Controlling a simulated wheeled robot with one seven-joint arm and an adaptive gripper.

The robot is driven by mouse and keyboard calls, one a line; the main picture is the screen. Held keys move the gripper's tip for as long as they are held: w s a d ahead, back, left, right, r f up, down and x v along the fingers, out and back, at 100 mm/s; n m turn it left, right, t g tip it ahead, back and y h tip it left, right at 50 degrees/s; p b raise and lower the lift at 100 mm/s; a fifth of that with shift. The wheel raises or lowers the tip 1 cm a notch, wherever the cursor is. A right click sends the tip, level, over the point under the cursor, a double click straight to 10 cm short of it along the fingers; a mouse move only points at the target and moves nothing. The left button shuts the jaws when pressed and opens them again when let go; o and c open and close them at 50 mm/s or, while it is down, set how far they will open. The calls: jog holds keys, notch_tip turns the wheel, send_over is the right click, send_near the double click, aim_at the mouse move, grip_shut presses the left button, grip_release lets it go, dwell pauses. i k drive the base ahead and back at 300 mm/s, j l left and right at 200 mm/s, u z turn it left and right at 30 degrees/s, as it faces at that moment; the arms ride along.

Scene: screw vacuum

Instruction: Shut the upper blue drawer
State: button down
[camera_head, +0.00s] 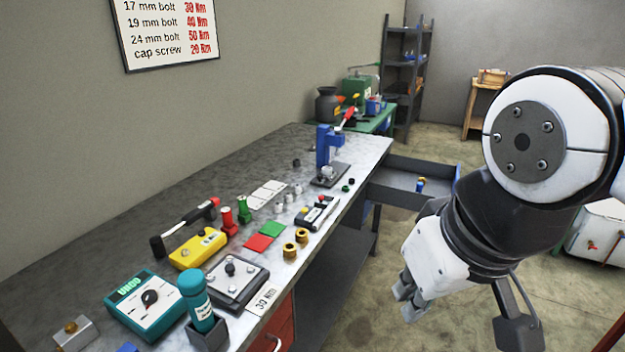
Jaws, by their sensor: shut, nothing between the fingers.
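The upper blue drawer (396,186) sticks out to the right from under the far end of the workbench. Its grey inside shows, and a small blue and yellow item (420,185) stands in it. Its front is mostly hidden, with only a blue edge (457,176) showing beside my arm. My gripper (405,312) is shut and empty. It points down in front of the drawer in the picture, right of the bench, and appears apart from the drawer.
The workbench (130,228) carries a blue press (327,150), a yellow box (198,248), a teal meter (150,302) and a teal bottle (197,300). A red drawer unit (279,328) sits below its near end. A green table (378,122) stands beyond.

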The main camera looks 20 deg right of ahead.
aim_at(393, 182)
jog(key=z, duration=0.45)
jog(key=i+z, duration=0.15)
jog(key=z, duration=0.75)
jog(key=i+j, duration=0.9)
jog(key=i, duration=0.15)
jog(key=l+z, duration=0.05)
